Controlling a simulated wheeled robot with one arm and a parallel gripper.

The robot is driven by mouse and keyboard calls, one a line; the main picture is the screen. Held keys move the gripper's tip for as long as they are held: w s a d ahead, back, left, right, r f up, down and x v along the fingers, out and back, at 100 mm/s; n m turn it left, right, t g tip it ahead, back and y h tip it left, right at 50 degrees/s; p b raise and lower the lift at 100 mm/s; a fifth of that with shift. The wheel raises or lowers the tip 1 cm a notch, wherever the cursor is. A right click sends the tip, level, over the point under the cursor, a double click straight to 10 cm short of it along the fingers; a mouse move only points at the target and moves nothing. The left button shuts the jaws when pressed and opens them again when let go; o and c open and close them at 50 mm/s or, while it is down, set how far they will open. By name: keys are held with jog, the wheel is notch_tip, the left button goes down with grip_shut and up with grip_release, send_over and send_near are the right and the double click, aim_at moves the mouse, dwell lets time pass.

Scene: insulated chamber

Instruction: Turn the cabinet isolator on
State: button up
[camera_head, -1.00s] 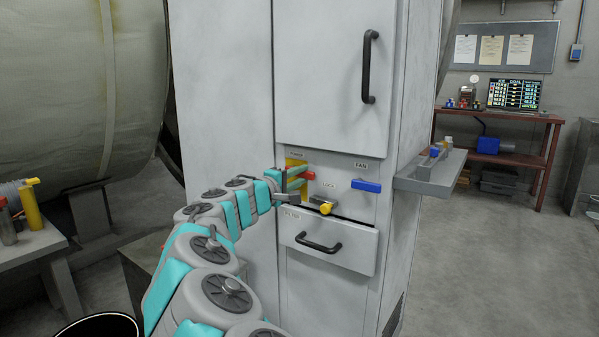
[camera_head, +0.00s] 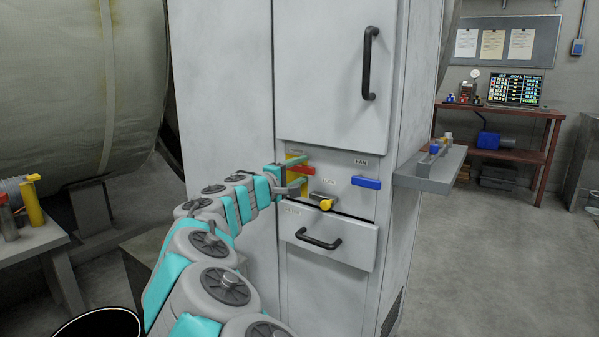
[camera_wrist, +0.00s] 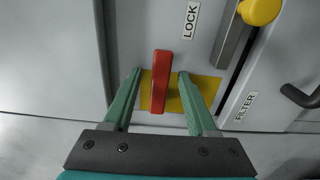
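The cabinet isolator is a red bar handle (camera_wrist: 160,82) on a yellow plate (camera_wrist: 205,86). In the wrist view the bar stands upright in the picture, and the LOCK label beside it is turned sideways. My gripper (camera_wrist: 161,74) is open, with one teal finger on each side of the bar and a visible gap on both sides. In the head view my gripper (camera_head: 296,171) is at the cabinet front, and the red handle (camera_head: 307,169) partly shows between its fingers, pointing right. The fingers hide part of the yellow plate.
A yellow knob (camera_head: 326,204) under the LOCK label and a blue FAN handle (camera_head: 366,183) are close by on the grey cabinet (camera_head: 335,80). A drawer with a black handle (camera_head: 318,240) is below. A grey side shelf (camera_head: 430,175) juts out right. Floor at right is clear.

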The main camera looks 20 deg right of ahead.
jog(key=v, duration=0.7)
jog(key=shift+s+a+b, duration=0.25)
jog(key=shift+a+b, duration=0.05)
jog(key=shift+b, duration=0.15)
